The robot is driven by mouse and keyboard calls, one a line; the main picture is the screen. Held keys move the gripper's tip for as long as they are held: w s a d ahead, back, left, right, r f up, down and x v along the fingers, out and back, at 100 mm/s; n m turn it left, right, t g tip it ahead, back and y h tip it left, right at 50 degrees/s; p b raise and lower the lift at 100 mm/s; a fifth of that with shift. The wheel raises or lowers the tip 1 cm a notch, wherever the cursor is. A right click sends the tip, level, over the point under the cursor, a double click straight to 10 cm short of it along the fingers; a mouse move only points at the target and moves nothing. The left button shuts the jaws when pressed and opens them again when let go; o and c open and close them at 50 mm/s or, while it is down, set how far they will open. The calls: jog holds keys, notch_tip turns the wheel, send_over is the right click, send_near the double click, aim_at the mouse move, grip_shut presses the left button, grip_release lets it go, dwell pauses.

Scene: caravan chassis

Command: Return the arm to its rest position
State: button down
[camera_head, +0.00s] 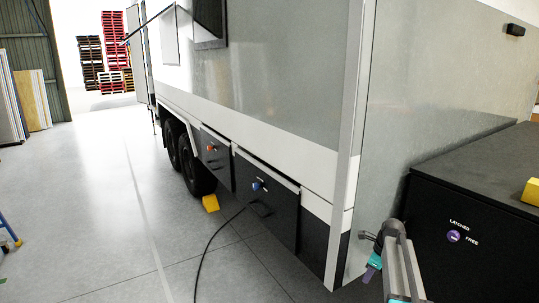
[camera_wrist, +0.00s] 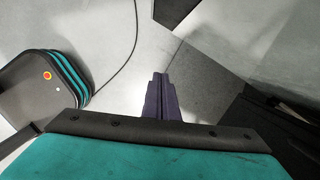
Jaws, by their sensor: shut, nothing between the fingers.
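My gripper (camera_wrist: 159,78) shows in the wrist view as two dark purple fingers, closed together and empty, pointing at the grey floor. In the head view my arm is at the lower right, in front of the caravan's corner. There the small dark gripper (camera_head: 368,276) hangs below a teal wrist part, beside the black cabinet, apart from the floor. The upper arm joints are cut off or hidden in both views. In the wrist view my own dark base with teal bands is on the left.
The caravan (camera_head: 270,70) fills the middle, with dark lockers bearing an orange knob (camera_head: 212,148) and a blue knob (camera_head: 257,186). A black cabinet (camera_head: 470,200) labelled LATCHED and FREE stands at right.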

jog(key=s+a+f+n+g, duration=0.2)
jog(key=s+a+f+n, duration=0.45)
jog(key=s+f, duration=0.5)
jog(key=s+a+f+n+g, duration=0.2)
jog(key=s+a+f+n, duration=0.45)
jog(key=s+f, duration=0.45)
jog(key=s+a+f+n+g, duration=0.1)
jog(key=s+a+f+n, duration=0.1)
jog(key=s, duration=0.6)
jog(key=s+a+f+n+g+h+b, duration=0.1)
jog(key=s+a+f+n, duration=0.1)
jog(key=s+f+n, duration=0.3)
jog(key=s+a+f+n+g, duration=0.1)
jog(key=s+a+f+n, duration=0.2)
jog(key=s, duration=1)
jog(key=f+n, duration=0.1)
jog(key=n, duration=0.1)
jog(key=shift+s+n+g+h+b, duration=0.2)
jog(key=shift+n+g+h+b, duration=0.1)
jog(key=shift+a, duration=0.1)
